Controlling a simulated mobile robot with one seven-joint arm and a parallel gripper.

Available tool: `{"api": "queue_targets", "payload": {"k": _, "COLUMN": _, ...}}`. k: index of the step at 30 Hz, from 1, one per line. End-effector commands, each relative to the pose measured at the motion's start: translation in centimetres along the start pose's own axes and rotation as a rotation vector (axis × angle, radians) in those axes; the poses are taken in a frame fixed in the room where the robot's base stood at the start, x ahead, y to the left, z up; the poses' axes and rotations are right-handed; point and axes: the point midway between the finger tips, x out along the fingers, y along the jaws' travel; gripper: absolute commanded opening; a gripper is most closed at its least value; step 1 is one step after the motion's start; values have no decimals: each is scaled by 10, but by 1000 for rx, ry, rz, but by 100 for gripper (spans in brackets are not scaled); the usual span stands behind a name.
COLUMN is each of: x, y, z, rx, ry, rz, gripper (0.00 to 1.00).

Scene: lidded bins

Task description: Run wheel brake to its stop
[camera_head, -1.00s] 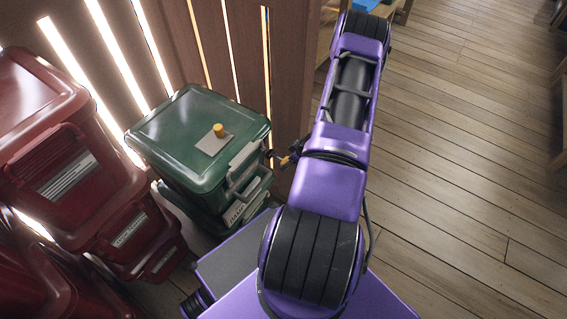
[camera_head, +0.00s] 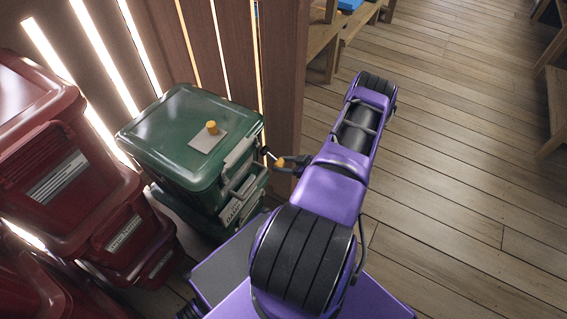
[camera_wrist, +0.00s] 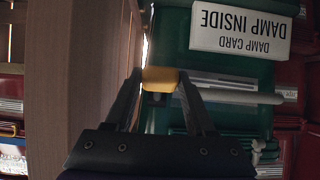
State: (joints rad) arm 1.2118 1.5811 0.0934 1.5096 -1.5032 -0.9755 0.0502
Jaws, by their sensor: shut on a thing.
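The yellow piece that I take to be the wheel brake's tab shows between my fingertips in the wrist view (camera_wrist: 160,79). My gripper (camera_wrist: 158,84) is shut on it, one dark finger on each side. In the head view the yellow piece (camera_head: 281,162) is at my gripper (camera_head: 277,160), just right of the green lidded bin (camera_head: 190,140). The bin's green front fills the right of the wrist view, with a white "DAMP CARD DAMP INSIDE" label (camera_wrist: 240,32) upside down. The brake's mount is hidden.
A yellow knob on a pale plate (camera_head: 211,128) sits on the green lid. Dark red lidded bins (camera_head: 65,180) stand at left. A brown slatted wall (camera_head: 285,70) rises close behind my gripper. Wooden shelving (camera_head: 325,45) stands beyond. The plank floor (camera_head: 460,180) at right is clear.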

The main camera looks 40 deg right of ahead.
Motion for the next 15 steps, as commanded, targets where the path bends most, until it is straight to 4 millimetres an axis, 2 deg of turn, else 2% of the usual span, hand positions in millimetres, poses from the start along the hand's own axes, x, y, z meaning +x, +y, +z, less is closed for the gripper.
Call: {"api": "queue_targets", "payload": {"k": 15, "x": 7, "y": 0, "z": 4, "rx": 0, "ry": 93, "rz": -1, "gripper": 0}}
